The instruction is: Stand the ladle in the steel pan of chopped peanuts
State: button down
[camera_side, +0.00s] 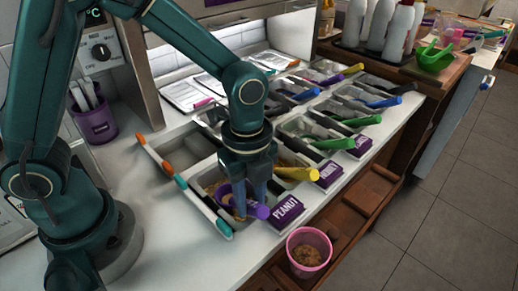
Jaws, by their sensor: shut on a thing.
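The steel pan of chopped peanuts (207,186) is at the near left end of the front row of pans, beside a purple PEANUT label (287,210). The ladle (257,210) has a purple handle that leans over the pan's front edge toward the label. A purple rounded part shows at the pan beside my fingers. My gripper (250,207) points down over this pan, shut on the ladle. My fingers hide part of the ladle, so I cannot tell whether its bowl touches the peanuts.
A pink cup with brown contents (308,250) stands lower, in front of the counter. A purple tub (97,124) stands at the left. White counter (165,245) is clear at the near left.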

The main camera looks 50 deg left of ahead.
jog(key=shift+f, duration=0.45)
dwell(0.6)
dwell(0.5)
jog(key=shift+c, duration=0.7)
grip_release()
jog(key=shift+r, duration=4)
